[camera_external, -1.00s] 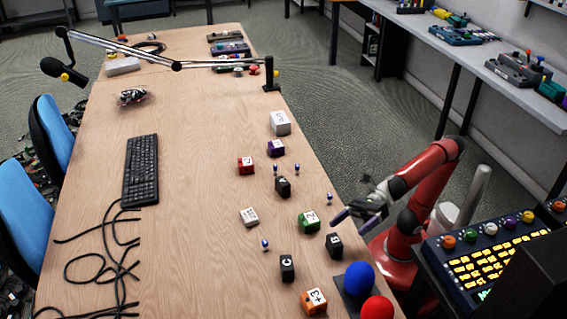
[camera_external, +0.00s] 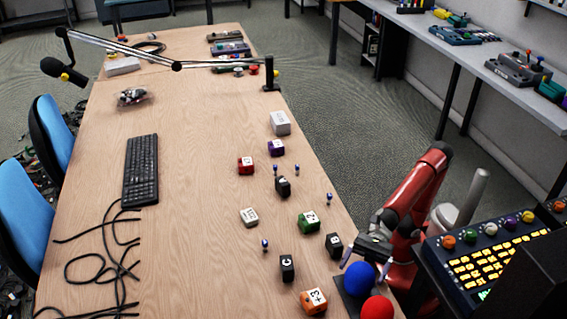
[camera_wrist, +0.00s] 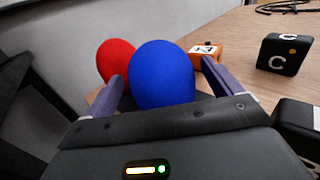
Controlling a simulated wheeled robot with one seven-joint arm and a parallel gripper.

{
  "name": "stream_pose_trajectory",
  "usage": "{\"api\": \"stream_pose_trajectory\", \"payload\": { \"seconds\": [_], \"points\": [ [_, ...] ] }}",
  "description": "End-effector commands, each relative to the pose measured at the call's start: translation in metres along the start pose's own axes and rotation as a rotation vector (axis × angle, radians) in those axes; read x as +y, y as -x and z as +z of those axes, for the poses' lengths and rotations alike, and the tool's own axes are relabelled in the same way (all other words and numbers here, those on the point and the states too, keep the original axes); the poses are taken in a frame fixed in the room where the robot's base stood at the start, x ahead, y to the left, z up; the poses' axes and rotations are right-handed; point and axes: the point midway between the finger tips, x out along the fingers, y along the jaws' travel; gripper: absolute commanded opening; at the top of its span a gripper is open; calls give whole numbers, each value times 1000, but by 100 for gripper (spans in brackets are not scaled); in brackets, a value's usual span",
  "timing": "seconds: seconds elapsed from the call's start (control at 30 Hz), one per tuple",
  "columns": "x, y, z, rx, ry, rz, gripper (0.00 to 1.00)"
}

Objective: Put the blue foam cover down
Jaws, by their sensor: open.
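The blue foam cover (camera_external: 361,279) is a round blue ball-like piece standing on a dark base at the near right corner of the table. The wrist view also shows the blue foam cover (camera_wrist: 162,76), between the two fingers. My gripper (camera_external: 368,262) is open, with its fingers on either side of the blue cover. In the wrist view my gripper (camera_wrist: 168,88) shows a finger at left and one at right of it. I cannot tell whether the fingers touch it. The base under it is mostly hidden.
A red foam ball (camera_external: 377,308) stands close beside the blue one. An orange block (camera_external: 313,302), a black C block (camera_external: 287,267) and a black block (camera_external: 333,245) lie nearby. A lit button panel (camera_external: 490,258) stands at the right.

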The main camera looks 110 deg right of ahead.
Motion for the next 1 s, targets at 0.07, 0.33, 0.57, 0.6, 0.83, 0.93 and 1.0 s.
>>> {"api": "stream_pose_trajectory", "payload": {
  "seconds": [0.07,0.33,0.57,0.6,0.83,0.93,1.0],
  "points": [
    [0,-14,-2,1,-4,1,91],
    [0,-39,-1,0,-2,-1,91],
    [0,-40,0,0,-1,-1,88],
    [0,-40,0,0,-1,-1,83],
    [0,-39,0,0,-1,-1,53],
    [0,-39,0,0,-1,-1,44],
    [0,-39,0,0,-1,-1,40]
  ]
}}
